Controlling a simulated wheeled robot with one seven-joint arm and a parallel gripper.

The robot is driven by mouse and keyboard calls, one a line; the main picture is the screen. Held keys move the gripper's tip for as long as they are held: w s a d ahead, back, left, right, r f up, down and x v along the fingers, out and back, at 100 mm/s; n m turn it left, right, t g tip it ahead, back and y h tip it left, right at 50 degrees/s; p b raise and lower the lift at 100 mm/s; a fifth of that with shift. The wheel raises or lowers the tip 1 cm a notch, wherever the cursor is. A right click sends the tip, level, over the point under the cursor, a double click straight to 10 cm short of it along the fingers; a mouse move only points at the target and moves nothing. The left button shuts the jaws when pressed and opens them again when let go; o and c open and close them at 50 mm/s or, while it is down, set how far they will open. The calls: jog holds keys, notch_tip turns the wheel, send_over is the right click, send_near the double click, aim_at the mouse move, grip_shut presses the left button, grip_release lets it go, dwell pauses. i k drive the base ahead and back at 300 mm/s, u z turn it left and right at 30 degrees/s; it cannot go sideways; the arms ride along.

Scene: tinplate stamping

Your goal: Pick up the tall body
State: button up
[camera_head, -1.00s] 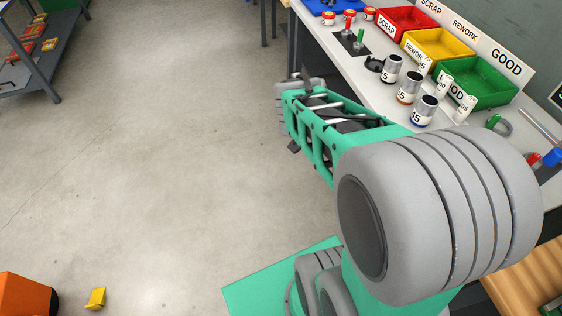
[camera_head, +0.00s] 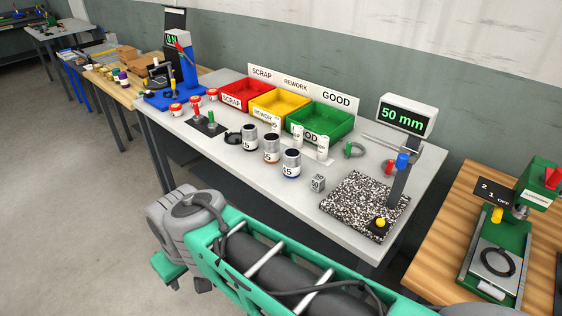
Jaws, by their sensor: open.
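I cannot tell which of these is the tall body. My arm crosses the bottom of the view in front of the bench, apart from the cans. My gripper does not show.
Red (camera_head: 234,101), yellow (camera_head: 267,113) and green (camera_head: 335,130) bins stand behind the cans. A speckled plate (camera_head: 350,205) with a post and 50 mm display (camera_head: 405,116) is at the right. A small grey cube (camera_head: 317,183) lies between.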

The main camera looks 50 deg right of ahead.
aim_at(272, 148)
jog(key=z, duration=1.35)
